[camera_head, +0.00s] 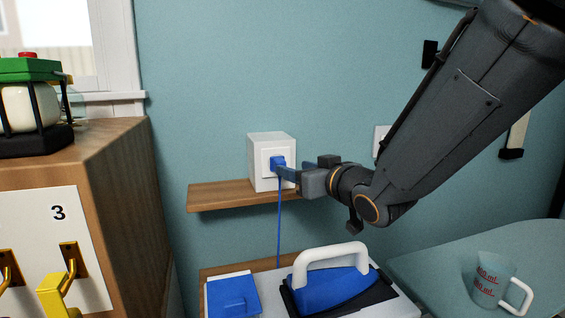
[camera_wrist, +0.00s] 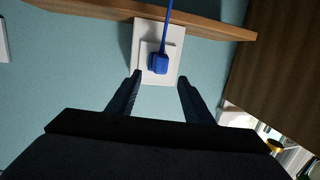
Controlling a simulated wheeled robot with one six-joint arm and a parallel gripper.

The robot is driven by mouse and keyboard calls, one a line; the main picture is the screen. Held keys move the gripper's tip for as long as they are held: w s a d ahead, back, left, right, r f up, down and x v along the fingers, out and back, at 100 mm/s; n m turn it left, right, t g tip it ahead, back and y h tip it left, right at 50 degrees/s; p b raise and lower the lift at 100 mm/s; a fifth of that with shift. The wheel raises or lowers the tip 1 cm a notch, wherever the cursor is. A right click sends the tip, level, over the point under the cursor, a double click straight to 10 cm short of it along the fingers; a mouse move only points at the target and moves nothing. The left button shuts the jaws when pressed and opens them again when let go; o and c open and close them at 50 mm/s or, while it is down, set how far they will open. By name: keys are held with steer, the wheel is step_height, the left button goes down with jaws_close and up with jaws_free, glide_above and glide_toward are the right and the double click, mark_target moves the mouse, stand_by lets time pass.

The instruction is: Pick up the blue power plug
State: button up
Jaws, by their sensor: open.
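The blue power plug (camera_head: 277,163) sits in the face of a white socket box (camera_head: 262,180) on a small wooden wall shelf. Its blue cord hangs down from it toward the iron. In the wrist view the plug (camera_wrist: 159,62) is near the top middle, with its cord running to the top edge. My gripper (camera_wrist: 160,78) is open, with one finger on each side of the plug's line and the fingertips just short of it or beside it. In the head view my gripper (camera_head: 285,173) is close to the plug and partly overlaps it. Contact cannot be told.
The wooden shelf (camera_head: 225,196) lies under the socket box. Below stand a blue iron (camera_head: 335,290) with a white handle and a blue box (camera_head: 232,297). A measuring cup (camera_head: 490,280) is on the ironing board (camera_head: 430,262). A wooden cabinet (camera_head: 130,200) stands left.

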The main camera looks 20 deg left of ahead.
steer(key=p+x, duration=0.3)
steer(key=x, duration=0.4)
steer(key=shift+w, duration=0.15)
steer(key=shift+f, duration=0.1)
jaws_close()
